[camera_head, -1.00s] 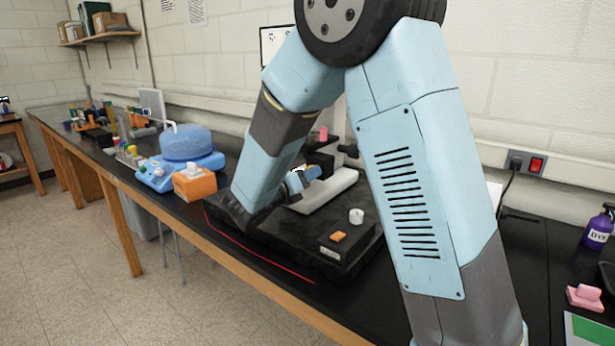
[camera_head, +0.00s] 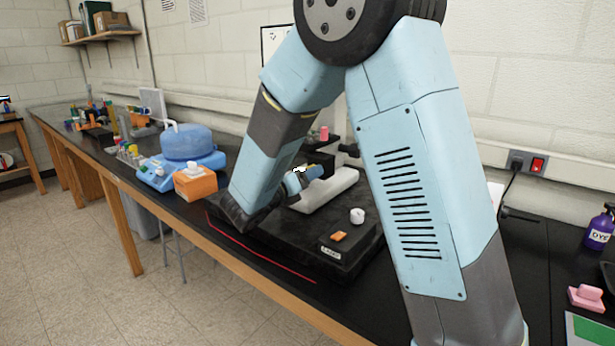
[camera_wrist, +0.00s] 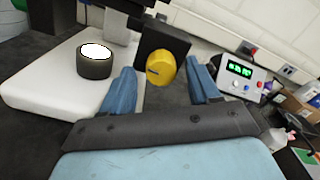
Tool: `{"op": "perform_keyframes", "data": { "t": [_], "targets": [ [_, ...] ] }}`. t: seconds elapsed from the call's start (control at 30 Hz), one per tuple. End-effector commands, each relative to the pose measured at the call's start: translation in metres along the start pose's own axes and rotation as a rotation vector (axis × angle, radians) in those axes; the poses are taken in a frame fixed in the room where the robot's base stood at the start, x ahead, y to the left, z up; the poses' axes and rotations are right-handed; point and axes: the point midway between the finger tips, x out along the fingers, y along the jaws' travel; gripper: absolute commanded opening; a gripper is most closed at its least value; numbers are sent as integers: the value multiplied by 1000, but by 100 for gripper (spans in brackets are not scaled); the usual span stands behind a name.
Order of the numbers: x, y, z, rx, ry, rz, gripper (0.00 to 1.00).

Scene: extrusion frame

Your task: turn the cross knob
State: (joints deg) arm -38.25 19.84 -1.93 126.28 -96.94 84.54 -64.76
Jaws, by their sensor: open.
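A yellow round knob (camera_wrist: 161,68) with a small dark mark on its face sits on a black block in the wrist view. It appears to be the cross knob, though no cross shape is clear. My gripper (camera_wrist: 162,84) is open, with one blue finger on each side of the knob and gaps visible. I cannot tell how deep the fingers reach. In the head view my gripper (camera_head: 303,178) is at the black block above the white slab, and my forearm hides part of the setup.
The white slab (camera_head: 328,190) lies on a black base (camera_head: 290,235), with a white knob (camera_head: 357,216) and an orange button (camera_head: 339,236) on a box in front. A dark white-topped cylinder (camera_wrist: 95,62) stands left of my fingers. A display box (camera_wrist: 240,72) is at right.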

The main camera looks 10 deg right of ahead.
Motion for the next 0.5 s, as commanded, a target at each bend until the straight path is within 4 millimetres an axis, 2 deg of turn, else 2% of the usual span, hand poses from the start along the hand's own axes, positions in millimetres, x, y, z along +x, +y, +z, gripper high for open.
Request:
{"op": "perform_keyframes", "data": {
  "t": [0.5],
  "targets": [
    [-94,1,-1,-1,-1,3,61]
  ]
}}
